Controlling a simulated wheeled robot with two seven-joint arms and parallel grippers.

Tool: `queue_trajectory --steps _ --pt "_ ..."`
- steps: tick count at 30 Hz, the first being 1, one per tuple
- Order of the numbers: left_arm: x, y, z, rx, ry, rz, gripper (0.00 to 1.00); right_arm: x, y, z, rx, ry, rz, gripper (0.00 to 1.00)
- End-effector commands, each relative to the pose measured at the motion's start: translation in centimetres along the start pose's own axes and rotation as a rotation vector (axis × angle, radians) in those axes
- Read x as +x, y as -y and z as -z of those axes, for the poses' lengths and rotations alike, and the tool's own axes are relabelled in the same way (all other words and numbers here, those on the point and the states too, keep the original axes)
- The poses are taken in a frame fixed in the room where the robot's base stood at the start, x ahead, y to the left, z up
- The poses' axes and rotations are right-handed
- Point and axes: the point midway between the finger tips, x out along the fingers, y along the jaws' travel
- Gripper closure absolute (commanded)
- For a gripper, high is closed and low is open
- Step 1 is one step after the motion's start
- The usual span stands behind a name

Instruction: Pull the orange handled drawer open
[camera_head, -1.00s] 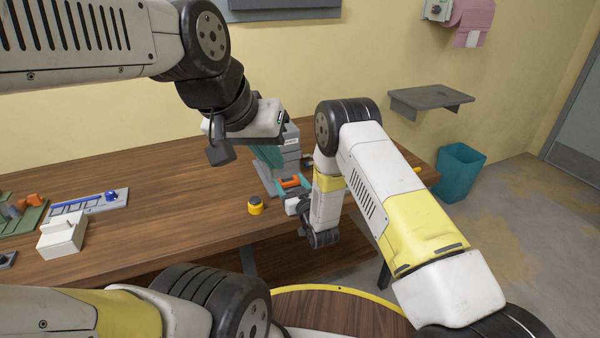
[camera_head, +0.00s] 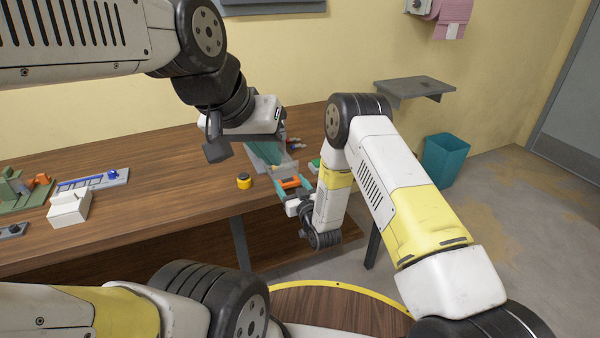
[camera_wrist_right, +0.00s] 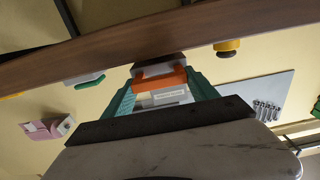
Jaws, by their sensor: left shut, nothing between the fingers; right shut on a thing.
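The orange handle (camera_head: 290,182) is at the table's front edge in the head view, on the front of a grey drawer (camera_head: 287,167). The drawer extends toward me; the body behind it is largely hidden by my left gripper. My right gripper (camera_head: 292,188) is shut on the orange handle. In the right wrist view its teal fingers flank the orange handle (camera_wrist_right: 160,79), with a pale label beside it. My left gripper (camera_head: 264,155) is above and behind the handle, its teal fingers pointing down. It is shut and empty; whether it touches the drawer body is unclear.
A green piece (camera_head: 314,165) shows to the right, partly hidden by my arm. A white box (camera_head: 69,207) and a blue-railed part (camera_head: 90,184) are farther left. A teal bin (camera_head: 447,158) stands on the floor.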

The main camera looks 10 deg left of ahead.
Motion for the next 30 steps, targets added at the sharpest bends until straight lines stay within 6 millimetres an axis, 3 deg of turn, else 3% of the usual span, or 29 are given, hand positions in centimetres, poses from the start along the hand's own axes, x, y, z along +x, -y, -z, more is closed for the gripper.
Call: queue_trajectory --steps 3,4,7,19,30 --pt "0.0 0.0 0.0 0.0 0.0 0.0 1.0 0.0 0.0 0.1 0.0 -0.003 -0.001 1.0" --pt "0.0 0.0 0.0 0.0 0.0 0.0 1.0 0.1 0.0 0.1 0.0 -0.003 -0.001 0.29" --pt "0.0 0.0 0.0 0.0 0.0 0.0 1.0 0.0 0.0 0.1 0.0 -0.002 -0.001 0.11" --pt "0.0 0.0 0.0 0.0 0.0 0.0 1.0 -0.7 0.0 0.0 0.0 0.0 0.0 0.11" --pt "0.0 0.0 0.0 0.0 0.0 0.0 1.0 -6.6 -0.1 -0.1 0.001 0.002 -0.001 0.11"
